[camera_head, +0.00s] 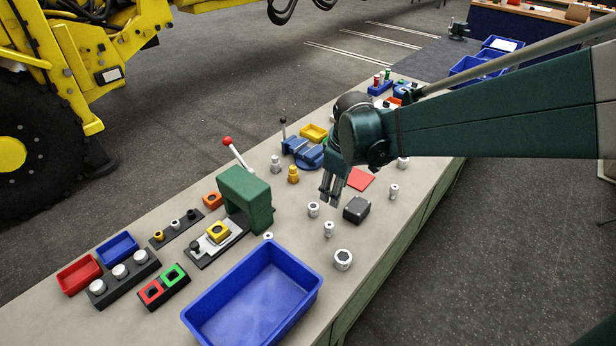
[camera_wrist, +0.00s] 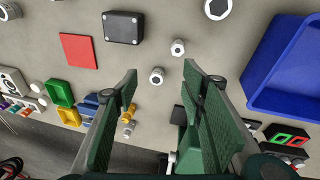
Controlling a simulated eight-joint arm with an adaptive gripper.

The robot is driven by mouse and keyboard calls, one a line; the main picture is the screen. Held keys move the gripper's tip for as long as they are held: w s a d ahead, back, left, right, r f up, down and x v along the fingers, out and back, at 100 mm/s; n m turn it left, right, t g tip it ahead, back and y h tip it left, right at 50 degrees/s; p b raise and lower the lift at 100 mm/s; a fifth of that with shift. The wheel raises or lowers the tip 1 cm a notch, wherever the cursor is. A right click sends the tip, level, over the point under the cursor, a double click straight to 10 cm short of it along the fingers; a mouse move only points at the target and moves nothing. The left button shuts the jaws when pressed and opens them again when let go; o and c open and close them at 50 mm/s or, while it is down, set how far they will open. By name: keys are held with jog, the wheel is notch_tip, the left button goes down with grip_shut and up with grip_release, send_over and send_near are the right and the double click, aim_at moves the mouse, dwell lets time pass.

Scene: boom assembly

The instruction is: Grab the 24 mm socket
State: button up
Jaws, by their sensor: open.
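Several silvery sockets stand apart on the bench; no size marking is legible, so I cannot tell which is the 24 mm one. The largest socket (camera_head: 343,260) is nearest the front and shows at the top of the wrist view (camera_wrist: 217,9). A small socket (camera_head: 328,229) stands behind it, also in the wrist view (camera_wrist: 177,47). A medium socket (camera_head: 313,209) lies closest to my gripper and appears between the fingertips in the wrist view (camera_wrist: 157,76). Another small socket (camera_head: 394,191) stands to the right. My gripper (camera_head: 331,194) is open and empty, pointing down above the bench.
A black box (camera_head: 356,209) and a red mat (camera_head: 361,179) lie close to my gripper. A large blue bin (camera_head: 306,299) is at the front, with a green press (camera_head: 246,198) behind it. A blue vise (camera_head: 304,152) stands farther back. The bench's right edge is mostly clear.

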aim_at(313, 206)
jog(key=w+a+f+n+p, duration=0.1)
jog(key=w+a+f, duration=0.1)
jog(key=f, duration=0.1)
jog(key=w+a+f+n+g+p, duration=0.1)
jog(key=w+f+n, duration=0.1)
jog(key=w+f, duration=0.1)
jog(key=w+a+f+n+g+p, duration=0.1)
jog(key=w+a+f+n, duration=0.1)
jog(key=w+f, duration=0.1)
jog(key=shift+w+a+f+p, duration=0.2)
jog(key=shift+a+f+p, duration=0.05)
jog(key=shift+a+p, duration=0.1)
jog(key=shift+w+a+f, duration=0.1)
jog(key=shift+f, duration=0.35)
jog(key=shift+f, duration=1.3)
jog(key=shift+f, duration=0.1)
jog(key=shift+w+f+b, duration=0.2)
jog(key=shift+f+b, duration=0.25)
jog(key=shift+f, duration=2.05)
jog(key=c, duration=1)
